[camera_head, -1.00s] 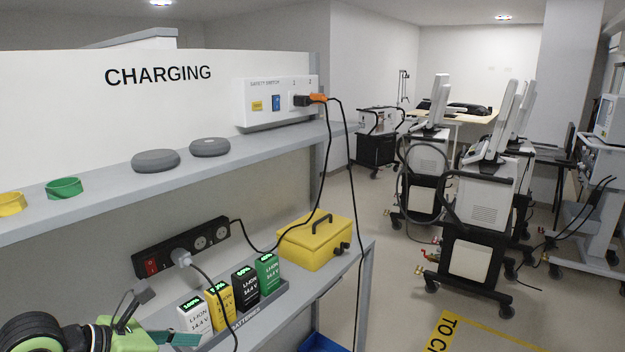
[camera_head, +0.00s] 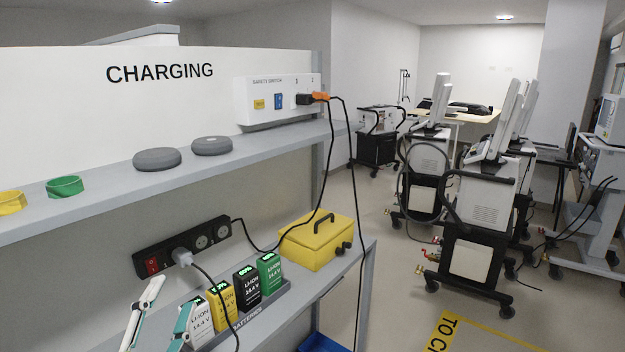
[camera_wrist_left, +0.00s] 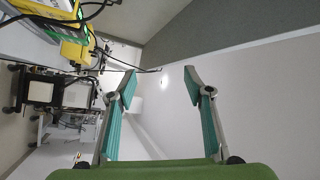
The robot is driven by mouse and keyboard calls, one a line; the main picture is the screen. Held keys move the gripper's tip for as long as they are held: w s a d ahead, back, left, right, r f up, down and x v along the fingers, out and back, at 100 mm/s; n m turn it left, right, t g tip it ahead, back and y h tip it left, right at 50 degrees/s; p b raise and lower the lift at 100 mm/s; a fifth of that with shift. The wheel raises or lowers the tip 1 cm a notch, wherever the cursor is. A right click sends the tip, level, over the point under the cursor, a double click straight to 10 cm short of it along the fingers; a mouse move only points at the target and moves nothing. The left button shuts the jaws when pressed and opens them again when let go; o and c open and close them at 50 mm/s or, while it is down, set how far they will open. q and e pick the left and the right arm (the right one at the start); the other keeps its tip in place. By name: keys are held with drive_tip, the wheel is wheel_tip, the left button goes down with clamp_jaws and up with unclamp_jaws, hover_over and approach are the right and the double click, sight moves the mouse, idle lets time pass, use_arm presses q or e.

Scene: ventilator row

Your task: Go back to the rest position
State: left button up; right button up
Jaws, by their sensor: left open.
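My left gripper (camera_head: 167,322) is at the lower left of the head view, in front of the charging shelf. Its two fingers stand apart with nothing between them. My right gripper is not in view.
The upper shelf (camera_head: 110,196) runs above the gripper. Cables hang in front. Wheeled ventilators (camera_head: 485,195) stand at right, with open floor (camera_head: 385,285) between.

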use_arm(q)
drive_tip(key=s+a+f+n+g+y, duration=0.2)
drive_tip(key=s+f+n+g, duration=0.15)
drive_tip(key=f, duration=0.55)
drive_tip(key=s+a+f+n+g+y, duration=0.25)
drive_tip(key=f+n+g, duration=0.25)
drive_tip(key=f, duration=0.5)
drive_tip(key=s+d+f+n+g+h, duration=0.15)
drive_tip(key=s+d+f+g, duration=0.25)
drive_tip(key=s+f, duration=0.45)
drive_tip(key=s+d+f+n+g+h, duration=0.1)
drive_tip(key=s+d+f+g+h, duration=0.3)
drive_tip(key=s, duration=0.7)
wheel_tip(320, 180, down, 28)
drive_tip(key=s+g+y, duration=0.2)
drive_tip(key=s+a+f+g, duration=0.1)
drive_tip(key=s+a+f, duration=0.2)
drive_tip(key=s+f, duration=1.2)
drive_tip(key=shift+s+f, duration=0.4)
drive_tip(key=shift+s, duration=0.3)
